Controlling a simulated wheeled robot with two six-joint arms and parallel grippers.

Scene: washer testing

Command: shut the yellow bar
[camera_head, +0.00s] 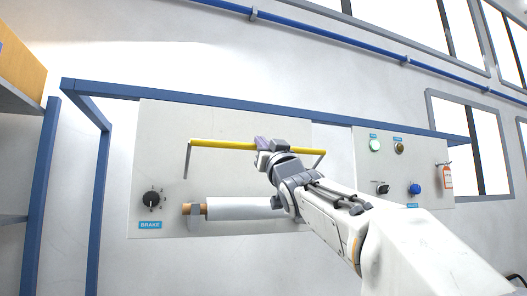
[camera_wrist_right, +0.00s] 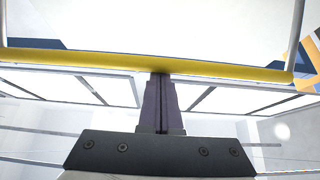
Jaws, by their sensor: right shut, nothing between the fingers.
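The yellow bar (camera_head: 222,144) runs across the upper part of the pale panel in the head view, with a grey arm at each end. It stands above a white roller (camera_head: 240,208). My right gripper (camera_head: 262,143) is at the middle of the bar and hides part of it. My left gripper is not in view.
A black brake knob (camera_head: 151,198) is at the panel's lower left. A second panel on the right carries a green button (camera_head: 375,145), a blue knob (camera_head: 415,189) and an orange tag (camera_head: 446,177). A shelf (camera_head: 20,100) stands at the left.

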